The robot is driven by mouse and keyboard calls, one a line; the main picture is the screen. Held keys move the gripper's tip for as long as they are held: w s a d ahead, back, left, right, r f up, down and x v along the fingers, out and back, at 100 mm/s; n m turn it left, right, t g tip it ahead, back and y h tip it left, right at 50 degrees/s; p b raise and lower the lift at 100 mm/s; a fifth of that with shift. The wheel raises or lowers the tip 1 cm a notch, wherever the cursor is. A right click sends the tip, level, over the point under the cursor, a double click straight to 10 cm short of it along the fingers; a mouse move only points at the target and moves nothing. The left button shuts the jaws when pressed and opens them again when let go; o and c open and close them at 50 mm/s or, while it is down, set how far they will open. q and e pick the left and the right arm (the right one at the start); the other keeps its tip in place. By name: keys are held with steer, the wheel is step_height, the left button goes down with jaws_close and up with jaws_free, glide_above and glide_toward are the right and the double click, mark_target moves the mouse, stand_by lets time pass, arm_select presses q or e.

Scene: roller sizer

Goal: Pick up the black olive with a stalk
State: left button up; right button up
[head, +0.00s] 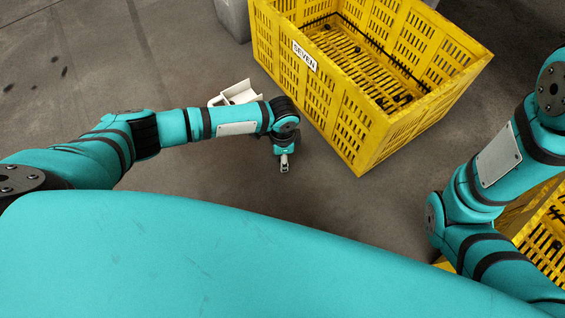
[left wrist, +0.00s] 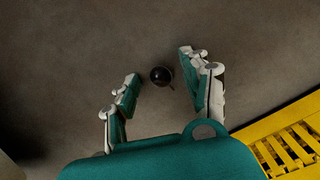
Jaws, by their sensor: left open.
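A round black olive (left wrist: 161,76) lies on the floor in the left wrist view. A thin dark stalk seems to stick out at its lower right. My left gripper (left wrist: 158,86) is open, and the olive shows between its two fingertips, touching neither. How high the fingers are above the olive I cannot tell. In the head view my left gripper (head: 284,168) points down at the floor beside the yellow crate, and the olive is hidden there. My right arm is in the head view at the right, but its gripper is not visible.
A yellow crate (head: 330,88) marked SEVEN, with several small dark items inside, stands right of my left gripper; its edge also shows in the left wrist view (left wrist: 292,135). A white scoop-like object (head: 238,94) lies behind my left forearm. Another yellow crate (head: 545,235) is at the right.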

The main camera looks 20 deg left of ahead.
arm_select(q)
steer(key=c, duration=0.8)
steer(key=shift+r, duration=0.15)
